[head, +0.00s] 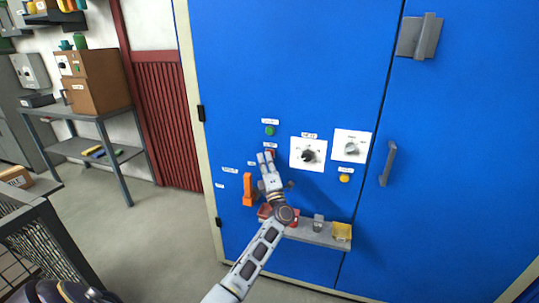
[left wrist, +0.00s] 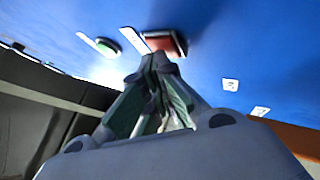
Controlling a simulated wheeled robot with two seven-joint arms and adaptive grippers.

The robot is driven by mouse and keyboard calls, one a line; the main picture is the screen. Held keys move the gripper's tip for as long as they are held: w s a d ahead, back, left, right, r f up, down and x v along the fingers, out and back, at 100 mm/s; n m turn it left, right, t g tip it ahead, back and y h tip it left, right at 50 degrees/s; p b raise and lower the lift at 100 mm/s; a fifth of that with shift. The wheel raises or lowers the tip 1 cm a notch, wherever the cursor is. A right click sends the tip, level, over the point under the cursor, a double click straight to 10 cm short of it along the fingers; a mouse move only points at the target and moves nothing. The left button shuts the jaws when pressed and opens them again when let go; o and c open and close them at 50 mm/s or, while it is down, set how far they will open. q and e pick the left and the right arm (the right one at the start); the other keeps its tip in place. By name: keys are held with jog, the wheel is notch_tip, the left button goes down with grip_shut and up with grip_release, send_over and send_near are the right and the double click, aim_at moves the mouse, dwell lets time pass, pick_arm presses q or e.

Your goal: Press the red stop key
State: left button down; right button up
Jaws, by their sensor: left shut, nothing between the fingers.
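The red stop key (left wrist: 166,44) sits on the blue cabinet front, square and red in a dark frame. In the head view only a small part of the red key (head: 272,152) shows behind my gripper. My left gripper (head: 265,157) is shut and empty, its fingertips right at the key. In the left wrist view the shut fingertips (left wrist: 155,60) overlap the key's lower edge; I cannot tell whether they touch it. The green key (head: 269,130) is just above, and shows in the left wrist view (left wrist: 106,47). My right gripper is not in view.
An orange lever handle (head: 249,189) stands left of my gripper. A dial panel (head: 308,154), a second switch panel (head: 350,146) and a yellow button (head: 344,178) lie to the right. A narrow shelf (head: 325,238) with small containers juts out below.

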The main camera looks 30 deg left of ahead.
pick_arm(q)
jog(key=shift+s+d+p, duration=0.2)
jog(key=shift+s+p, duration=0.2)
jog(key=shift+s, duration=0.25)
jog(key=shift+s+d+p, duration=0.2)
jog(key=shift+s+p, duration=0.25)
jog(key=shift+s, duration=0.35)
jog(key=shift+s+d+p, duration=0.2)
jog(key=shift+s+p, duration=0.2)
jog(key=shift+s, duration=0.45)
jog(key=shift+s+d+p, duration=0.2)
jog(key=shift+s+p, duration=0.25)
jog(key=shift+s, duration=0.35)
